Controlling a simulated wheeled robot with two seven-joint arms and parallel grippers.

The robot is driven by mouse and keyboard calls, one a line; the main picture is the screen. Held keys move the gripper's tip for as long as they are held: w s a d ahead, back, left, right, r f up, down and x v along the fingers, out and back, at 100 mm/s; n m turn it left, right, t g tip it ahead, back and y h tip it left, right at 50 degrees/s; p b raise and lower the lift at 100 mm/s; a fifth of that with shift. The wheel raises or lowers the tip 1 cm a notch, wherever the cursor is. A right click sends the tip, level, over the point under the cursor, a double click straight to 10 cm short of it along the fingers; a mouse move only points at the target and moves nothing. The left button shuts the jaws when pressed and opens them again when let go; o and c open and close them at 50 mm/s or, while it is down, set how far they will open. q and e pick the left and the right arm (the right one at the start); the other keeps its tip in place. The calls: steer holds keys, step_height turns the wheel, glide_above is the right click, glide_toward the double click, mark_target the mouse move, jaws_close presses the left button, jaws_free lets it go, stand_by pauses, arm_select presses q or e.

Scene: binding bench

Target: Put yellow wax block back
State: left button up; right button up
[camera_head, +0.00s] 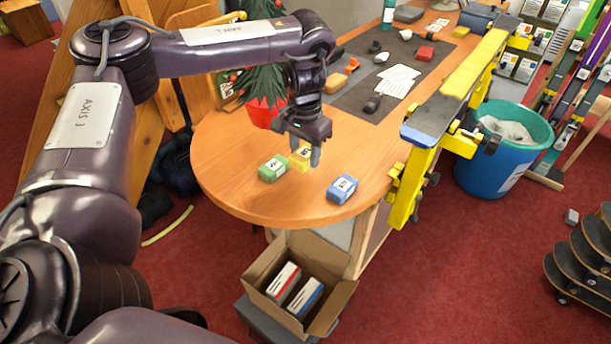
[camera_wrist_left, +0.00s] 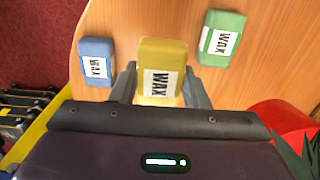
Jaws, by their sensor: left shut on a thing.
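The yellow wax block (camera_head: 300,158) is between the fingers of my left gripper (camera_head: 304,156), over the rounded end of the wooden bench. In the left wrist view the yellow block (camera_wrist_left: 162,58) shows its "WAX" label between the two fingertips (camera_wrist_left: 158,85), which are shut on it. I cannot tell whether it touches the bench top. A green wax block (camera_head: 273,168) lies to its left in the head view, and a blue wax block (camera_head: 342,188) to its right. Both also show in the left wrist view, green (camera_wrist_left: 222,38) and blue (camera_wrist_left: 97,61). My right gripper is not in view.
A red pot (camera_head: 262,113) with a plant stands behind the gripper. A yellow ski vise (camera_head: 420,160) runs along the bench's right side. A grey mat (camera_head: 350,98) with small items lies farther back. An open cardboard box (camera_head: 335,300) sits below the bench's front edge.

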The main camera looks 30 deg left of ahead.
mark_target(305, 182)
arm_select(q)
step_height(305, 182, down, 2)
steer(key=shift+f, duration=0.3)
step_height(305, 182, down, 4)
steer(key=shift+s+r+p, duration=0.1)
steer(key=shift+r+p, duration=0.15)
steer(key=shift+p, duration=0.4)
steer(key=shift+f, duration=0.3)
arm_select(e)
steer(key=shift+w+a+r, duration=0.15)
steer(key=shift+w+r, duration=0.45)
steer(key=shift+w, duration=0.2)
arm_select(q)
steer(key=o, duration=1.1)
steer(key=shift+f, duration=0.1)
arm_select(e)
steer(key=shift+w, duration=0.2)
